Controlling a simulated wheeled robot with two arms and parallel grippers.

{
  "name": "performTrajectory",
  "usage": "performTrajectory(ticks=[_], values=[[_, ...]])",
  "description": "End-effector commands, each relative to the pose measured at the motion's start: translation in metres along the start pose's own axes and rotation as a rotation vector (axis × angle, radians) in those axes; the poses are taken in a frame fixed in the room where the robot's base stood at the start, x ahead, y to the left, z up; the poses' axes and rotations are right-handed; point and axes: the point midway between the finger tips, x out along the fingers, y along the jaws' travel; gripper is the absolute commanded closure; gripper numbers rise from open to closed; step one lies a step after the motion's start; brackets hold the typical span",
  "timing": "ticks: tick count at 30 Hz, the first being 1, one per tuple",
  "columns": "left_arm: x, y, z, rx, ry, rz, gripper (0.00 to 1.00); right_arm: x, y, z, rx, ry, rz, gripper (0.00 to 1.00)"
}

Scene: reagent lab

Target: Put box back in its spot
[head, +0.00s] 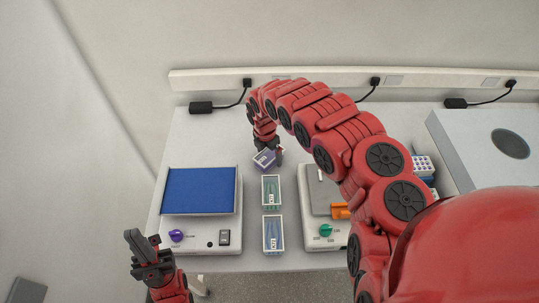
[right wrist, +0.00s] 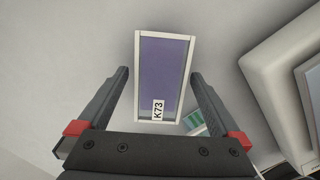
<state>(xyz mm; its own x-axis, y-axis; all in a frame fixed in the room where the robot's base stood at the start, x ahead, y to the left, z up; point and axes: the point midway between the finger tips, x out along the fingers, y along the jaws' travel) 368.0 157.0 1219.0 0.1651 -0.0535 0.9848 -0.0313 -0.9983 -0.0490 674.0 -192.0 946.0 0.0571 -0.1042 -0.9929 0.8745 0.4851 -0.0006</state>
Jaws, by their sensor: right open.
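The purple box (head: 263,159) with a white rim lies near the back middle of the table, turned at an angle to the boxes in front of it. In the right wrist view the same box (right wrist: 165,65), labelled K73, shows between the fingers of my right gripper (right wrist: 159,76). That gripper is open, with gaps on both sides of the box. In the head view my right gripper (head: 267,148) reaches down at the box and partly hides it.
A green box (head: 271,190) and a blue box (head: 273,235) stand in a row in front. A device with a blue top (head: 200,190) is left; another device with a green knob (head: 325,231) is right. My right arm hides part of the right side.

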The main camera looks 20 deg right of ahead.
Motion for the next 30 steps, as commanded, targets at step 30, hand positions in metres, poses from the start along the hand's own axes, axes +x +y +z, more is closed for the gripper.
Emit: performTrajectory(ticks=[30], values=[[0.032,-0.002,-0.005,0.000,0.000,0.000,1.00,-0.112,-0.001,0.001,0.001,-0.002,-0.001,0.00]])
